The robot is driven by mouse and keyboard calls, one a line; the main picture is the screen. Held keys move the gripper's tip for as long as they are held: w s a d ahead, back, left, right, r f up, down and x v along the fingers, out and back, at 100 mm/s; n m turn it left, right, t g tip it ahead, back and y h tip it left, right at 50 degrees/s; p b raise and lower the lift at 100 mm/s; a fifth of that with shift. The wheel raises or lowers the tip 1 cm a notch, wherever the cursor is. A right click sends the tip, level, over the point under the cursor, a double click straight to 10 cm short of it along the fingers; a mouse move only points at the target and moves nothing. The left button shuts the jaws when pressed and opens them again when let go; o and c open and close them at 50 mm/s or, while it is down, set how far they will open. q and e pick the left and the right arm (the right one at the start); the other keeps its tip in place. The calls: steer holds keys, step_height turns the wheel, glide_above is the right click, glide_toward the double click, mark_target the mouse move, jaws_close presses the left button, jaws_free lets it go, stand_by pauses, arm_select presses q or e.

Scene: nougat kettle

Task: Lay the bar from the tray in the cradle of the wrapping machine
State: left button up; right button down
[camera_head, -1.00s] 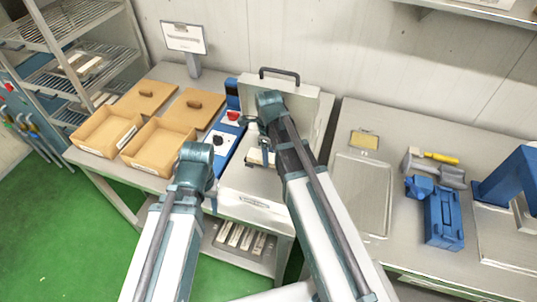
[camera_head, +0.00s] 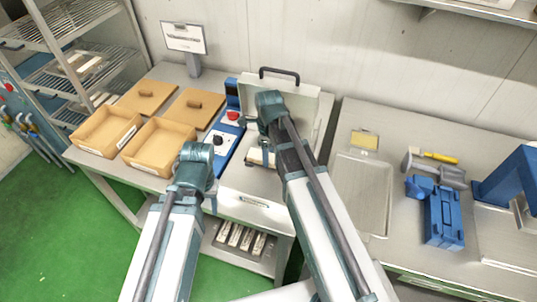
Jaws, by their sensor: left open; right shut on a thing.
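The wrapping machine (camera_head: 262,212) stands on the left table with its lid (camera_head: 305,98) raised. My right gripper (camera_head: 262,150) is over its bed and shut on the bar (camera_head: 252,157), a small pale piece mostly hidden by the gripper and arm. The cradle is hidden behind them, and I cannot tell whether the bar touches it. The tray (camera_head: 362,192) on the right table shows bare metal. My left gripper (camera_head: 208,203) is in front of the machine, open, with its fingers small and partly hidden by its wrist.
Two open wooden boxes (camera_head: 157,170) and their lids (camera_head: 193,108) lie left of the machine. A blue control strip (camera_head: 224,140) has a red button. A blue tool (camera_head: 442,215) lies right of the tray. Wrapped bars (camera_head: 240,237) sit on a shelf below.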

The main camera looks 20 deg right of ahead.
steer(key=shift+f+b, duration=0.55)
stand_by(0.6)
jaws_free()
stand_by(0.5)
steer(key=shift+r, duration=0.15)
step_height(320, 180, up, 8)
steer(key=p, duration=0.8)
stand_by(0.5)
stand_by(0.5)
